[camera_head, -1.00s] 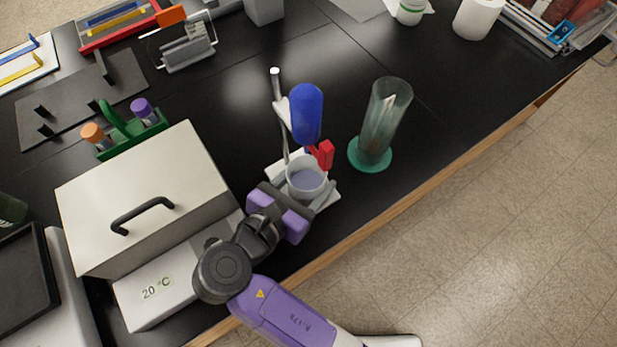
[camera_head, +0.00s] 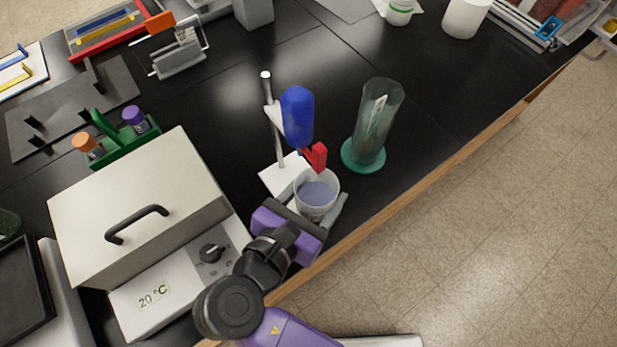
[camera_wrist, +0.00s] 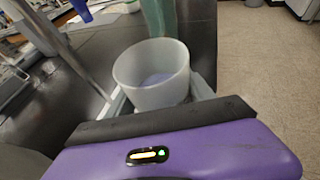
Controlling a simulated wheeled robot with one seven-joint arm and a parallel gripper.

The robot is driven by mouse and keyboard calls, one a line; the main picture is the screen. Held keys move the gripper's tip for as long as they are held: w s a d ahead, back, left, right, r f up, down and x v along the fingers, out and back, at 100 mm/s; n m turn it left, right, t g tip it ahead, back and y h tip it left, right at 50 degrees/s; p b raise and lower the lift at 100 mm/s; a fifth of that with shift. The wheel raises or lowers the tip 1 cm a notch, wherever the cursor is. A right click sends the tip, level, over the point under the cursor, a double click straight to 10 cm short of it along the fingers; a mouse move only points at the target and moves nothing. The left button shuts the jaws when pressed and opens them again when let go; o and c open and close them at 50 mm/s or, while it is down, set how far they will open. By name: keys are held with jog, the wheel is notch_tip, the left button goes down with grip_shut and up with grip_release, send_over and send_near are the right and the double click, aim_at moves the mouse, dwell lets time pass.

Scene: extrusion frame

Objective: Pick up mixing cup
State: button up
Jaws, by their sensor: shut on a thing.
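The mixing cup (camera_head: 317,196) is a translucent white cup with pale bluish contents. It stands upright between the fingers of my gripper (camera_head: 322,207), which is shut on it. In the head view the cup is in front of the stand's white base (camera_head: 282,176), close to the bench's front edge. The wrist view shows the cup (camera_wrist: 152,82) upright, with a grey finger on each side of it. The cup's underside is hidden, so I cannot tell how far it is above the bench.
A stand holds a blue bulb-shaped thing (camera_head: 297,116) and a red clamp (camera_head: 317,157) just behind the cup. A tall clear cylinder on a green foot (camera_head: 368,155) stands to the right. A white lidded bath (camera_head: 140,205) is at left.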

jog(key=s+d, duration=0.7)
jog(key=s, duration=0.4)
notch_tip(320, 180, up, 6)
jog(key=p, duration=0.9)
jog(key=shift+d+p, duration=0.3)
jog(key=shift+s, duration=0.1)
